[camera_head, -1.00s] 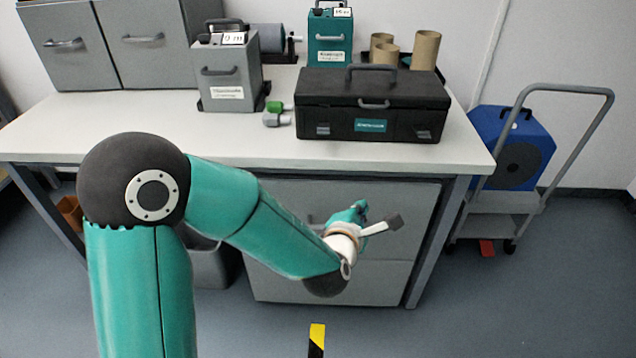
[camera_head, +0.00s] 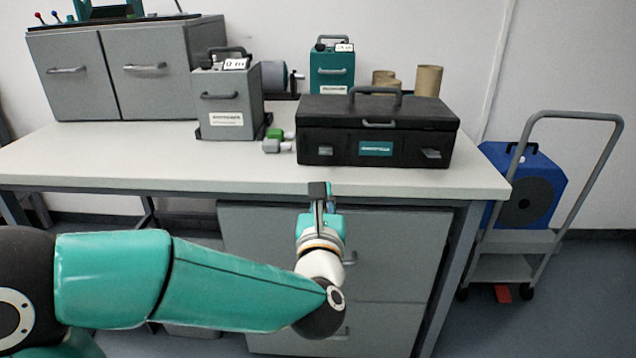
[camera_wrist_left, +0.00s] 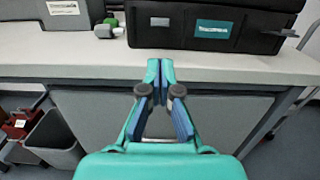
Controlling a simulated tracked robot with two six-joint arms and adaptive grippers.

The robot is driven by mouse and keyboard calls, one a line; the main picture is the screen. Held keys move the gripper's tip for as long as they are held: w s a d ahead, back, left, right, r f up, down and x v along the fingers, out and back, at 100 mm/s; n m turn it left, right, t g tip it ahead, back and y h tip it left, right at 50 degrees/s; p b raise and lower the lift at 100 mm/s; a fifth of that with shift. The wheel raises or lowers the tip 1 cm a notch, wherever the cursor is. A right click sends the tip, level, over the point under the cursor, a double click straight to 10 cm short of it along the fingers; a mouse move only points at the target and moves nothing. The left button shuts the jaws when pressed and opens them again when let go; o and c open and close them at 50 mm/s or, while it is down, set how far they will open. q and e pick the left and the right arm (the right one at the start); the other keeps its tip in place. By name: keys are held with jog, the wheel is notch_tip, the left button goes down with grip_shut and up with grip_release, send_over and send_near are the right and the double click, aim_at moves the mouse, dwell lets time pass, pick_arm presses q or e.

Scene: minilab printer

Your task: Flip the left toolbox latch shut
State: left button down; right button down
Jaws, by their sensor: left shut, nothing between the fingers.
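The black toolbox (camera_head: 345,150) stands with its lid down near the front edge of the bench. Its left latch (camera_head: 325,151) is a small grey tab on the front face; it also shows in the left wrist view (camera_wrist_left: 160,21). The right latch (camera_head: 431,154) sticks out from the front. Whether the left latch is flipped out is hard to tell. My left gripper (camera_head: 319,188) is shut and empty, in front of the bench edge and below the left latch, apart from the toolbox. In the left wrist view its fingertips (camera_wrist_left: 160,64) meet and point at the bench edge.
The bench top (camera_head: 150,165) is clear at the left front. A grey canister (camera_head: 228,105) and a green-and-grey connector (camera_head: 277,140) stand left of the toolbox. A teal canister (camera_head: 332,72) and cardboard tubes (camera_head: 428,80) are behind. A trolley (camera_head: 520,255) stands at right.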

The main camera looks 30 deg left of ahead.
pick_arm(q)
jog(key=x, duration=0.9)
jog(key=shift+a+f, duration=0.1)
